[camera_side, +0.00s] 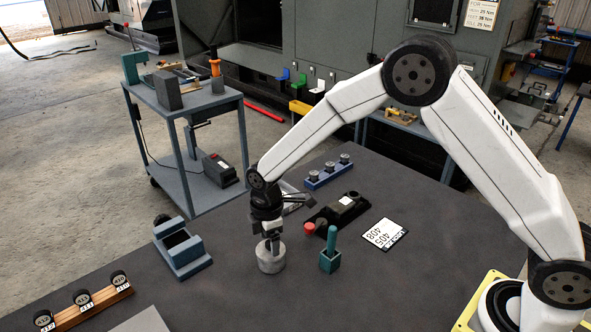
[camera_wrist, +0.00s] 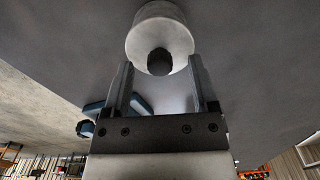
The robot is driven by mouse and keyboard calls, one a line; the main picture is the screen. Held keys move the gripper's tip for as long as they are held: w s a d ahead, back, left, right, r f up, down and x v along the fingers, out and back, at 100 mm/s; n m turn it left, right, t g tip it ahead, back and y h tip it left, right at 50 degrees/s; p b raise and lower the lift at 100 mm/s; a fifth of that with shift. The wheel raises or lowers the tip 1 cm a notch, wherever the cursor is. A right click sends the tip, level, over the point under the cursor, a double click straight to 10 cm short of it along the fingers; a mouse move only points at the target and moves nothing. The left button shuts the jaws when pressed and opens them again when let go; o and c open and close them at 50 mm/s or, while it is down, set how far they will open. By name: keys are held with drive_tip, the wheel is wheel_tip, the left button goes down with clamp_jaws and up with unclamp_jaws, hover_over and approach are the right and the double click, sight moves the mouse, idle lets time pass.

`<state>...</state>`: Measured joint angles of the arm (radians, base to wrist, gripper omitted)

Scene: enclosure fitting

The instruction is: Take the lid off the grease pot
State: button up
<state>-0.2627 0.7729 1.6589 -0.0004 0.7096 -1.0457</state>
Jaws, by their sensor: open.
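The grease pot (camera_side: 270,262) is a short pale grey cylinder standing upright on the dark table. It also shows at the top of the wrist view (camera_wrist: 158,22), with a dark round knob (camera_wrist: 160,62) on its lid. My gripper (camera_side: 271,243) points down directly over the pot. In the wrist view my open gripper (camera_wrist: 161,66) has one finger on each side of the knob, with gaps showing between fingers and knob. The seam between lid and pot cannot be made out.
A teal block with an upright handle (camera_side: 331,256) stands close right of the pot. A blue cradle (camera_side: 183,250) is to the left. A black device with a red button (camera_side: 336,212) and a blue rail of knobs (camera_side: 328,174) lie behind. A wooden rack (camera_side: 85,307) is front left.

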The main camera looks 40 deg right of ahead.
drive_tip(key=shift+f, duration=0.3)
clamp_jaws()
idle(0.3)
